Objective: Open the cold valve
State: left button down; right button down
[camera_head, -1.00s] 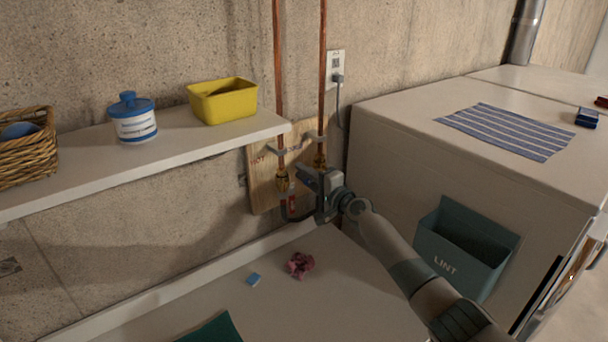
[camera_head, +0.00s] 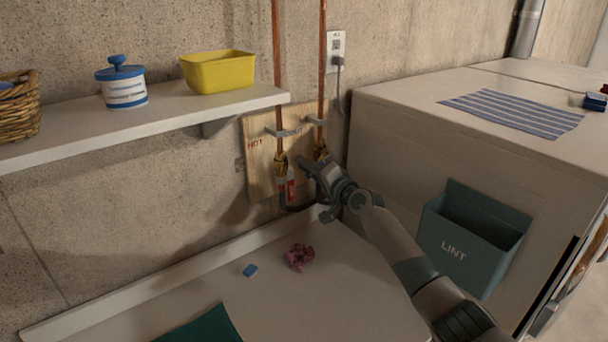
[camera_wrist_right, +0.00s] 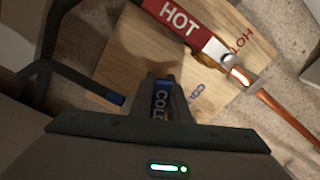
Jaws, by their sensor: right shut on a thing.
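The cold valve's blue handle, marked COLD (camera_wrist_right: 161,98), sits between the fingers of my right gripper (camera_wrist_right: 163,88) in the right wrist view. The fingers are shut on it. In the head view my right gripper (camera_head: 314,172) is at the right-hand copper pipe (camera_head: 322,80), in front of the wooden board (camera_head: 260,165), and hides most of the cold valve. The hot valve's red handle (camera_head: 291,186) hangs below the left pipe (camera_head: 278,80). It also shows in the wrist view as a red lever marked HOT (camera_wrist_right: 182,24). My left gripper is not in view.
A white shelf (camera_head: 170,122) with a yellow bin (camera_head: 218,74) and a blue-lidded tub (camera_head: 122,88) juts out left of the board. A white appliance (camera_head: 400,150) with a teal LINT bin (camera_head: 470,245) stands right. A crumpled pink cloth (camera_head: 299,257) lies below.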

jog(key=n+b, duration=0.1)
jog(key=b, duration=0.1)
jog(key=f+n+b, duration=0.1)
jog(key=b, duration=0.1)
jog(key=shift+w+d+f+n, duration=0.2)
jog(key=shift+d+f+n, duration=0.05)
jog(key=shift+d+n, duration=0.1)
jog(key=c, duration=1.7)
grip_release()
jog(key=shift+r, duration=0.1)
